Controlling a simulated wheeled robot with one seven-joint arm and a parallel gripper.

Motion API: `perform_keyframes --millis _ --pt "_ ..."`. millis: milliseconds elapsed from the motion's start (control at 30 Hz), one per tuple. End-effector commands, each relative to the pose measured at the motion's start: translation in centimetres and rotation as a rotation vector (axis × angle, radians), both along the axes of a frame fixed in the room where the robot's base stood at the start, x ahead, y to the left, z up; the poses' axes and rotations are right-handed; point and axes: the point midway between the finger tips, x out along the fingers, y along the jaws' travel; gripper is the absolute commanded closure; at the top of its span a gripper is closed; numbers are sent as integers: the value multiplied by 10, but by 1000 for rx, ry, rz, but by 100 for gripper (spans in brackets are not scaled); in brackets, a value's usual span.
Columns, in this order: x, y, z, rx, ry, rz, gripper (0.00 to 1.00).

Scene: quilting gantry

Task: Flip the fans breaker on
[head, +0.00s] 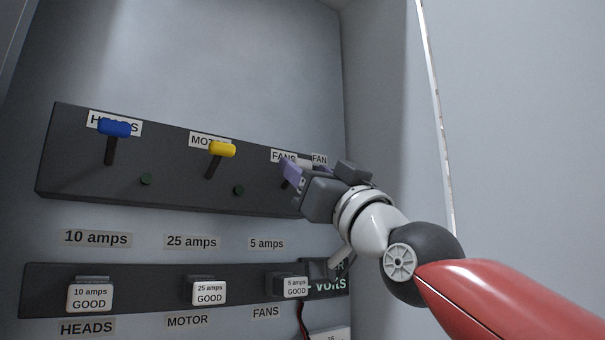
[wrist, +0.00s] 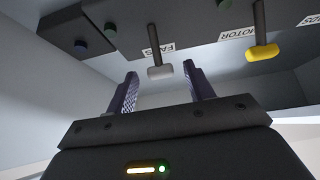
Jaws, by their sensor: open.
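The fans breaker is a lever with a white handle (wrist: 160,72) on a dark stem, beside a FANS label (wrist: 160,49) in the wrist view. In the head view my gripper mostly hides it; a bit of the white handle (head: 304,163) shows near the FANS label (head: 283,157). My gripper (head: 289,172) is at the right end of the dark breaker panel (head: 70,170). In the wrist view my gripper (wrist: 160,77) is open, with its purple fingers on either side of the white handle. Contact with the handle cannot be told.
A yellow motor lever (head: 222,149) and a blue heads lever (head: 115,128) stand left of the fans lever. Below is a fuse panel (head: 140,297) with labelled fuses. A cabinet side wall (head: 385,130) stands close right of my gripper.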

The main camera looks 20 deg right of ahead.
Motion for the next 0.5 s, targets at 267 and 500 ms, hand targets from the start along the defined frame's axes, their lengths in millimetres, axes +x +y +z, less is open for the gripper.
perform_keyframes --millis 267,500 --pt "-33 -12 -27 1 0 0 47" --pt "-39 -12 -30 0 1 1 47"
